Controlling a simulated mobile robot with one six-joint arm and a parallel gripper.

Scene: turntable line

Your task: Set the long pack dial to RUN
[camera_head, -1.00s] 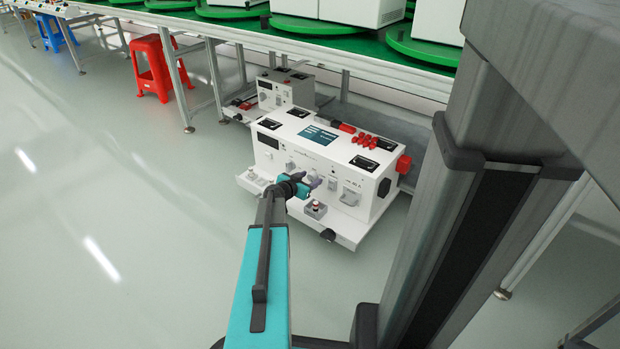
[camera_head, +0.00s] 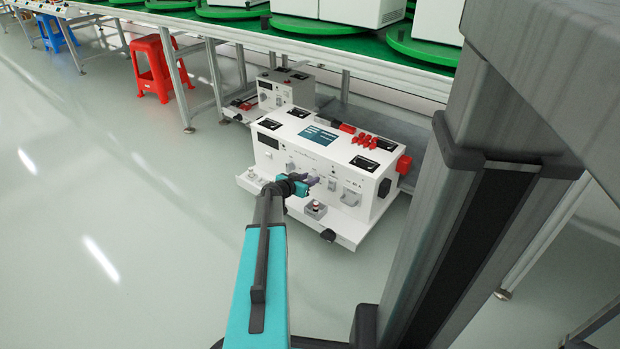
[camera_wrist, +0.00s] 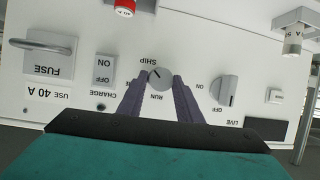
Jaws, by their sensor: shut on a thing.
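The dial (camera_wrist: 160,79) is a round grey knob on the front panel of the long white pack (camera_head: 322,166). In the wrist view, which shows the panel upside down, SHIP is printed above the dial and RUN below it. The dial's dark mark lies on its upper left part, nearer the SHIP lettering. My gripper (camera_wrist: 158,92) has its two dark purple fingers on either side of the dial, shut on it. In the head view my gripper (camera_head: 310,181) is at the middle of the pack's front, and hides the dial.
In the wrist view, a LIVE knob (camera_wrist: 228,90) sits right of the dial, a CHARGE switch (camera_wrist: 105,68) and a FUSE handle (camera_wrist: 42,46) left. A ledge (camera_head: 338,232) juts below the panel. A smaller box (camera_head: 285,90) stands behind. Open floor lies left.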

